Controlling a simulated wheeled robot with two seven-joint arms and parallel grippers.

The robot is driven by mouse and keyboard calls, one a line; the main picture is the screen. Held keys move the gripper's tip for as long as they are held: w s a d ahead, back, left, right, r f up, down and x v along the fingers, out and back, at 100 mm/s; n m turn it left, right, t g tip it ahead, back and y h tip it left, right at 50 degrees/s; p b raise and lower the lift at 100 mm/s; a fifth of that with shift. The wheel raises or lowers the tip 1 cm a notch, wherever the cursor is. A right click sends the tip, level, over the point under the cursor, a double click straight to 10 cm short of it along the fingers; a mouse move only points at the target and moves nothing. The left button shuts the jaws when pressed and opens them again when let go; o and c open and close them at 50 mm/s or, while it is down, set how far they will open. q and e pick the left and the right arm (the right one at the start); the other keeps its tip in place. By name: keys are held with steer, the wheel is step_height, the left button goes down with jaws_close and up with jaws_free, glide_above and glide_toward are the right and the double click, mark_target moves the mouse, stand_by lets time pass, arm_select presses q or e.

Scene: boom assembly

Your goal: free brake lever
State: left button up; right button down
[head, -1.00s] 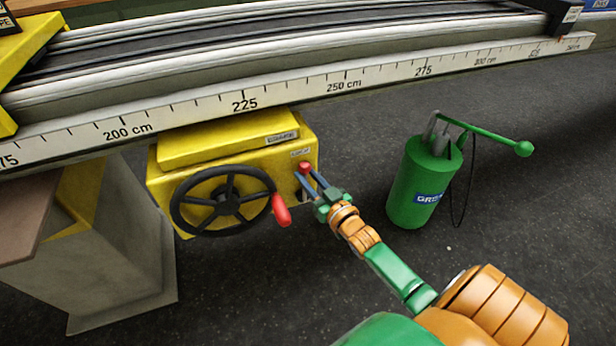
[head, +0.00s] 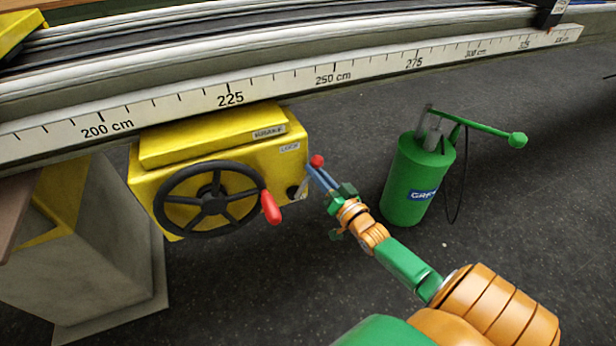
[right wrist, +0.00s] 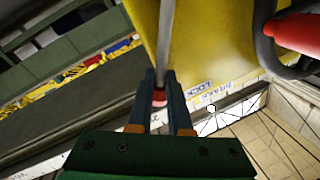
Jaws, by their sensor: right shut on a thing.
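The brake lever has a red ball knob (head: 317,161) on a thin grey rod and pivots on the right of the front of the yellow box (head: 225,145). The lever leans to the right, and its knob is out past the box's right edge. My right gripper (head: 319,170) is shut on the lever at its knob. In the right wrist view the red knob (right wrist: 159,97) is between my fingertips, and the rod (right wrist: 166,40) runs up from it. The fingers hide part of the knob. My left gripper is out of view.
A black handwheel (head: 213,202) with a red handle (head: 270,207) is on the box, left of the lever. A long ruled rail (head: 290,84) passes above. A green pump (head: 410,185) with a long handle stands to the right. Dark floor is clear below.

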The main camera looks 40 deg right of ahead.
arm_select(q)
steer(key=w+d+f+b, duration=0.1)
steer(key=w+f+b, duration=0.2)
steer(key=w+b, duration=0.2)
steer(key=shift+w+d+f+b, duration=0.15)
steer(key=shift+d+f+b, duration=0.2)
steer(key=shift+b, duration=0.2)
arm_select(e)
steer(key=d+f+m+t+h, duration=0.1)
steer(key=d+f+m, duration=0.3)
steer(key=m, duration=0.4)
steer(key=shift+s+d+m+h, duration=0.3)
steer(key=shift+s+h, duration=0.15)
steer(key=shift+h, duration=0.15)
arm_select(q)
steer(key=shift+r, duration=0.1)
arm_select(e)
steer(key=shift+f, duration=0.15)
steer(key=c, duration=0.8)
jaws_free()
steer(key=shift+f, duration=0.1)
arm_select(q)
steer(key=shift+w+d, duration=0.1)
arm_select(e)
steer(key=shift+s+d+f, duration=0.1)
